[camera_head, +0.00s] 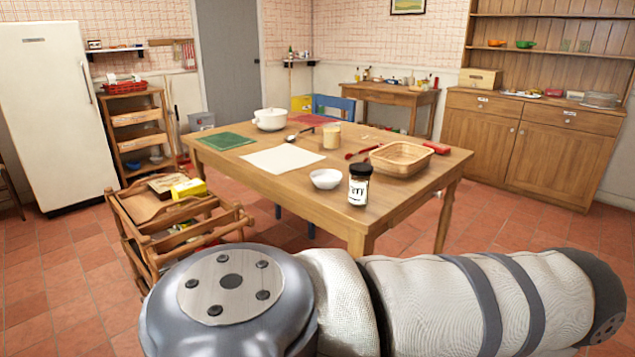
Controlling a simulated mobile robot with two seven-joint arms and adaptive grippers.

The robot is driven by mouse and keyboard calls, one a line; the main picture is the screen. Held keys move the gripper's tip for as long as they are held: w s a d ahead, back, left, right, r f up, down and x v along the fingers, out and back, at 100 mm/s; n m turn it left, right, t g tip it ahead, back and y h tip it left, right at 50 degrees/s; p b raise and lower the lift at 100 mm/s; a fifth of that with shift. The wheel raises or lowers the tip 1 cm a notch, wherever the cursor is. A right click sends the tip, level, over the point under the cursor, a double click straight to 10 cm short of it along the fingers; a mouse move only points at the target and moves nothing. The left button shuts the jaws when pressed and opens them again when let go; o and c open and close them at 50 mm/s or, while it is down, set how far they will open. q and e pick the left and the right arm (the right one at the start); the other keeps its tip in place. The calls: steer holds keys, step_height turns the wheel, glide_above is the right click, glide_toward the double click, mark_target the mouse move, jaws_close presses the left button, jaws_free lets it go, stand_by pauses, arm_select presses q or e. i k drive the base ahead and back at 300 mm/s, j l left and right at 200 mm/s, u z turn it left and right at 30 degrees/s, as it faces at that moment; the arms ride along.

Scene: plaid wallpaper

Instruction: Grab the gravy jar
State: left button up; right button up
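A jar with a black lid and a white label with black letters (359,186) stands upright near the front edge of the wooden table (405,205). The label is turned partly away, so I cannot read the whole word; it looks like the gravy jar. A second, pale yellow jar (331,137) stands farther back near the table's middle. One of my arms crosses the bottom of the view, in front of the table. Neither of my grippers is in view.
A white bowl (325,179) sits just left of the black-lidded jar, and a wicker basket (401,158) sits behind it to the right. A red-handled utensil (363,152) lies nearby. A wooden cart (150,208) stands by the table's left side. The right floor is clear.

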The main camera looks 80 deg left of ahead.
mark_target(360, 173)
steer(key=u, duration=2.35)
